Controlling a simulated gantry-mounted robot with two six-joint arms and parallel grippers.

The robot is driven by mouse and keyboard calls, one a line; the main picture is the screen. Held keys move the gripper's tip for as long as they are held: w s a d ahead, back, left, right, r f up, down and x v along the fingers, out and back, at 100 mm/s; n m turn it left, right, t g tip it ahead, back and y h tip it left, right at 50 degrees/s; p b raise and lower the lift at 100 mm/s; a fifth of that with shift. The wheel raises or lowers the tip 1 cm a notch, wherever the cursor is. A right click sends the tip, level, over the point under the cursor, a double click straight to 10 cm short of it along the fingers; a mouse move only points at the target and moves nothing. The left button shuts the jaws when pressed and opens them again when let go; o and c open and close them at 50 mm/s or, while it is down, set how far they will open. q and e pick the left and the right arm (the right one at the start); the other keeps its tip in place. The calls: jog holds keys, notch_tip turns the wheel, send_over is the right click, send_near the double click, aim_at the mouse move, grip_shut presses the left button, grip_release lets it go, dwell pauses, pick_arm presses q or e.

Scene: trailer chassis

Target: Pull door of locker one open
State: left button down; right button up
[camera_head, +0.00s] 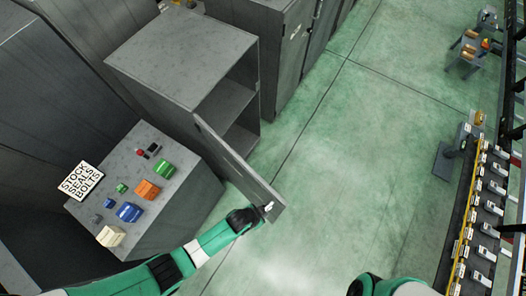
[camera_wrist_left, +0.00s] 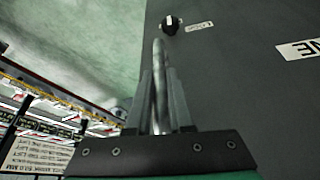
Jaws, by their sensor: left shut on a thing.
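The grey locker (camera_head: 185,60) stands open at the upper middle of the head view, with a shelf inside. Its door (camera_head: 238,168) is swung out well away from the opening, toward my left arm. In the left wrist view the door face (camera_wrist_left: 250,85) carries a label ending in "NE" and a dark round knob (camera_wrist_left: 171,25). My left gripper (camera_head: 266,208) is at the door's free end. In the wrist view its fingers (camera_wrist_left: 160,95) are shut around the upright bar handle (camera_wrist_left: 160,70). My right arm shows at the bottom edge; its gripper is not visible.
A grey bench (camera_head: 190,205) with small coloured boxes and a "STOCK SEALS BOLTS" sign stands left of the door. Closed grey cabinets (camera_head: 283,50) stand beyond the locker. Green floor (camera_head: 340,170) is clear right of the door. A rack line (camera_head: 470,215) runs along the right.

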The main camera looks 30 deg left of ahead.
pick_arm(q)
jog(key=shift+s+f, duration=0.1)
jog(key=c, duration=0.9)
grip_release()
jog(key=shift+o, duration=0.5)
